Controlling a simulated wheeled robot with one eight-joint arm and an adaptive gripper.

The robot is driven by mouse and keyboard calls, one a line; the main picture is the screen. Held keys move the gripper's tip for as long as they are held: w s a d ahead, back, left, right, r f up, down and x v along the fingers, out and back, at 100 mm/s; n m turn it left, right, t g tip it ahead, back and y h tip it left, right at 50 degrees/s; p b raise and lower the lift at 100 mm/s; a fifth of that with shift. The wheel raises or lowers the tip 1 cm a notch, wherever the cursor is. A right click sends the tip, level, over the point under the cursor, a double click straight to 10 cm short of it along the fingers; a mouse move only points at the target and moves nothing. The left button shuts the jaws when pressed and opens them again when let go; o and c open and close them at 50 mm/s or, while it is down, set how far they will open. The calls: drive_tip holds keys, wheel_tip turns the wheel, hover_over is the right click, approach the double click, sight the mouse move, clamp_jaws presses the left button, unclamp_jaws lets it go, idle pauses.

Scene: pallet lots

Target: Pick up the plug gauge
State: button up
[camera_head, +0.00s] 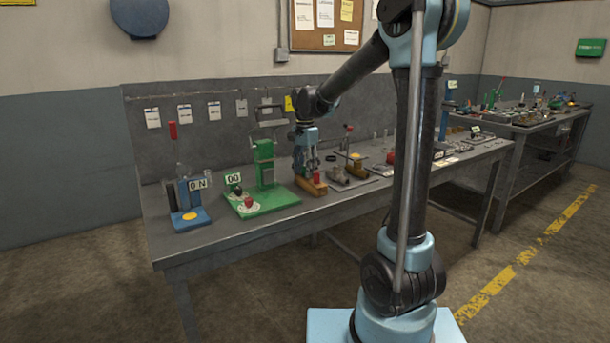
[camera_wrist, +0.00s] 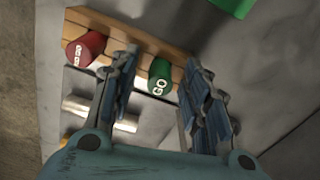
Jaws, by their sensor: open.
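In the wrist view a wooden block (camera_wrist: 130,32) holds two coloured cylinder ends: a green one marked GO (camera_wrist: 160,78) and a red one with white lettering (camera_wrist: 84,48). They look like plug gauge ends; whether they are one gauge or two I cannot tell. My gripper (camera_wrist: 162,58) is open, its fingers on either side of the green end, with the red end outside the left finger. Contact is not clear. In the head view my gripper (camera_head: 308,165) points down over the wooden block (camera_head: 311,187) on the bench; the green end is hidden there.
A green stand (camera_head: 264,165) on a green base is just left of the block on the grey bench (camera_head: 230,232). A blue stand (camera_head: 189,195) is farther left. Brown metal parts (camera_head: 357,169) lie close on the right. A pale metal cylinder (camera_wrist: 100,112) lies near the left finger.

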drive_tip(key=shift+c, duration=0.6)
clamp_jaws()
